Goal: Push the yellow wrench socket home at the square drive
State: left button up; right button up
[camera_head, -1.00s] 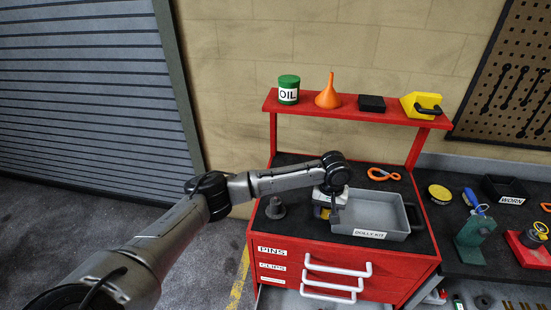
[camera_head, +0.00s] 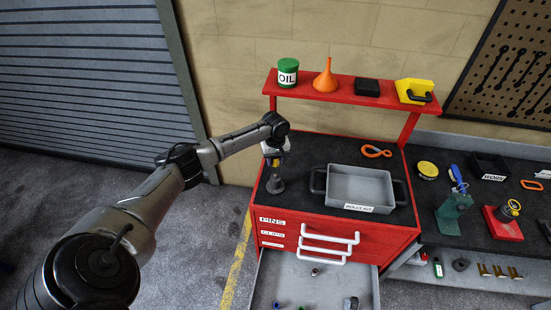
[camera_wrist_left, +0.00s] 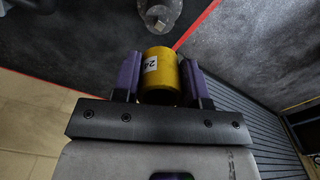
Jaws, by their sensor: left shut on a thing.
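My left gripper (camera_head: 274,161) is shut on the yellow wrench socket (camera_wrist_left: 160,72), which carries a white label and sits between the two purple-grey fingers in the left wrist view. In the head view a little of its yellow shows just above a dark grey stand (camera_head: 275,185) on the left of the red cabinet's top. The grey stand also shows in the left wrist view (camera_wrist_left: 160,14), beyond the socket's far end, with a small gap in the picture. My right gripper is out of view.
A grey DOLLY KIT tray (camera_head: 340,205) stands right of the stand. A red shelf (camera_head: 340,88) spans the back, holding an oil can, funnel and other items. An open drawer (camera_head: 300,270) with small parts juts out in front.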

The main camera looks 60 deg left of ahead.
pick_arm(q)
jog(key=shift+d+r+p, duration=0.1)
jog(key=shift+r+p, duration=0.1)
jog(key=shift+p, duration=0.6)
jog(key=b, duration=0.2)
send_over(276, 175)
jog(key=shift+s+f, duration=0.1)
jog(key=shift+f, duration=2.25)
jog(key=shift+f+b, duration=0.4)
jog(key=shift+f, duration=0.25)
jog(key=shift+p, duration=0.4)
jog(key=shift+f, duration=0.1)
jog(key=shift+p, duration=0.4)
